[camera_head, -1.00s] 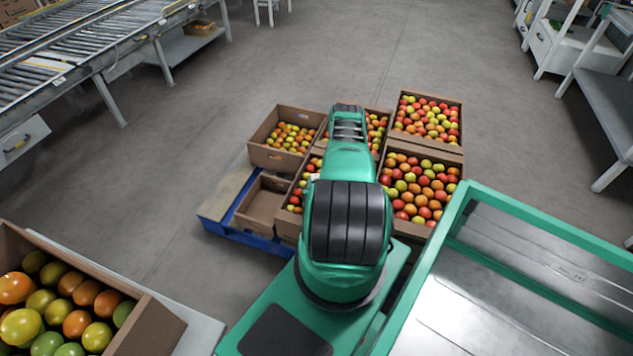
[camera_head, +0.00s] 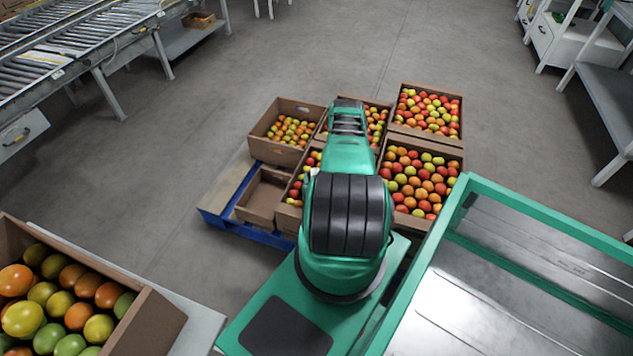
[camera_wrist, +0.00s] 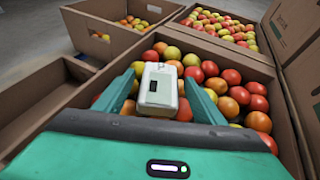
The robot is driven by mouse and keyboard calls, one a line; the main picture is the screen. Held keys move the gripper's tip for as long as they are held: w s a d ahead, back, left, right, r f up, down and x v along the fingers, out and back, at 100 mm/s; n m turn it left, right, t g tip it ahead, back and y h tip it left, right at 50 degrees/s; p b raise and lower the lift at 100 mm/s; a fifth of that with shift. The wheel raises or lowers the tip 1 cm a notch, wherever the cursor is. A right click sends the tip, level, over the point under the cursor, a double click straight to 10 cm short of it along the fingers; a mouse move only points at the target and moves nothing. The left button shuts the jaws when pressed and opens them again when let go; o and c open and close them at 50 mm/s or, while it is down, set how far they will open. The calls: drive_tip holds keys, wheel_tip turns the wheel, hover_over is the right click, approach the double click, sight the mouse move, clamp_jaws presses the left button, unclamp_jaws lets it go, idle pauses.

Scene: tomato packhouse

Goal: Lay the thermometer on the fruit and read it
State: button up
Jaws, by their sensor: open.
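The thermometer (camera_wrist: 158,92) is a small white box with a dark display window. In the wrist view it lies on or just above red, orange and yellow tomatoes (camera_wrist: 225,80) in a cardboard crate (camera_wrist: 222,48). I cannot read a value on its display. My gripper (camera_wrist: 164,74) is open, with one green finger on each side of the thermometer and gaps showing between. In the head view my arm hides the gripper, the thermometer and part of the crates.
Several fruit crates (camera_head: 425,138) stand close together on a blue pallet (camera_head: 262,236), beside an empty carton (camera_head: 262,197). A large crate of tomatoes (camera_head: 150,322) is at the lower left. A green-framed metal tray (camera_head: 530,215) is at the right. A roller conveyor (camera_head: 80,45) is at the upper left.

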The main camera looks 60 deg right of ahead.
drive_tip(key=v, duration=0.8)
drive_tip(key=shift+s+a, duration=0.15)
drive_tip(key=shift+a, duration=0.25)
drive_tip(key=shift+s+a+r, duration=0.4)
